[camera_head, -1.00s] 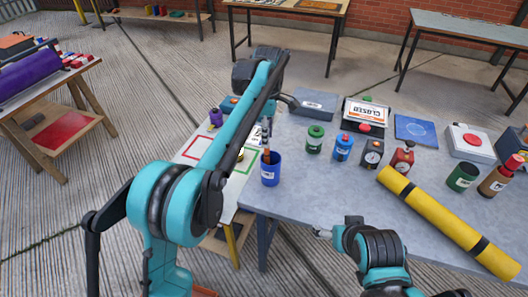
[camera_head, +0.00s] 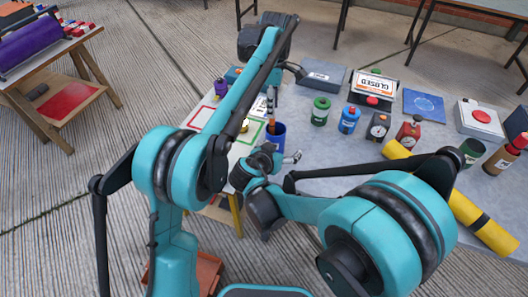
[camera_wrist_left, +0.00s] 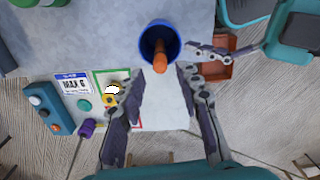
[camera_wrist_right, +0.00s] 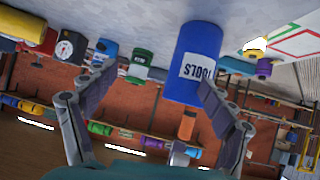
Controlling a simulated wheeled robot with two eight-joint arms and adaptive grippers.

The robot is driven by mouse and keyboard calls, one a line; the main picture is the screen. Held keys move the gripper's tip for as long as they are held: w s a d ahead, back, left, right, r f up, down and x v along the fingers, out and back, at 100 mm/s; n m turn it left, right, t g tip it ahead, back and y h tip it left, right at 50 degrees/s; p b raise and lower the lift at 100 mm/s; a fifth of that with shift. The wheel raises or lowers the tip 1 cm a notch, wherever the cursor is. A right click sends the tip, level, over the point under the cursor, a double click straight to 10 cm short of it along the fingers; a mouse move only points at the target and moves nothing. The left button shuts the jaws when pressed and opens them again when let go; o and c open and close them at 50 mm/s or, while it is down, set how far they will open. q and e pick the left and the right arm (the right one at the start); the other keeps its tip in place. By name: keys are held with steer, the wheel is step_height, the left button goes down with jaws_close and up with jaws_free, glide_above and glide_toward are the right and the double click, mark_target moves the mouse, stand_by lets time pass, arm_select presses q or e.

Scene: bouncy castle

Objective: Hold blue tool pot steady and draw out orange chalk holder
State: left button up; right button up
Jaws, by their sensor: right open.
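The blue tool pot (camera_head: 279,138) stands upright near the left front edge of the grey table, and the orange chalk holder (camera_head: 271,127) sticks up out of it. In the left wrist view, the pot (camera_wrist_left: 174,36) lies ahead of my open left gripper (camera_wrist_left: 163,70), with the holder (camera_wrist_left: 160,54) between the finger lines. My left gripper (camera_head: 270,101) is above the pot, pointing down. My right gripper (camera_head: 285,157) is low beside the pot, open and empty. In the right wrist view, the pot (camera_wrist_right: 196,45), labelled TOOLS, stands beyond the fingers, nearer one finger.
A green pot (camera_head: 320,111), a blue bottle (camera_head: 349,121), a gauge (camera_head: 378,127) and a red bottle (camera_head: 408,132) stand to the right. A yellow roll (camera_head: 480,220) lies at the table's front right. A board with coloured squares (camera_head: 243,147) lies left of the pot.

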mark_target(275, 143)
steer(key=shift+m+t+h, duration=0.6)
steer(key=shift+t+h, duration=0.1)
steer(key=a+f, duration=0.1)
steer(key=w+a, duration=0.1)
steer(key=a, duration=0.1)
steer(key=a+f, duration=0.1)
steer(key=shift+w+a+f, duration=0.25)
steer(key=shift+f, duration=0.05)
steer(key=shift+a+f+m+t+h, duration=0.3)
steer(key=shift+a+f+t, duration=0.1)
steer(key=shift+a+f, duration=0.15)
steer(key=x, duration=0.7)
steer(key=shift+w+d, duration=0.1)
steer(key=shift+w, duration=0.2)
arm_select(q)
steer(key=shift+o, duration=0.4)
arm_select(e)
steer(key=c, duration=1.5)
arm_select(q)
steer(key=shift+o, duration=0.5)
step_height(275, 143, up, 6)
steer(key=m, duration=0.1)
steer(key=shift+m, duration=0.4)
steer(key=shift+f, duration=5.55)
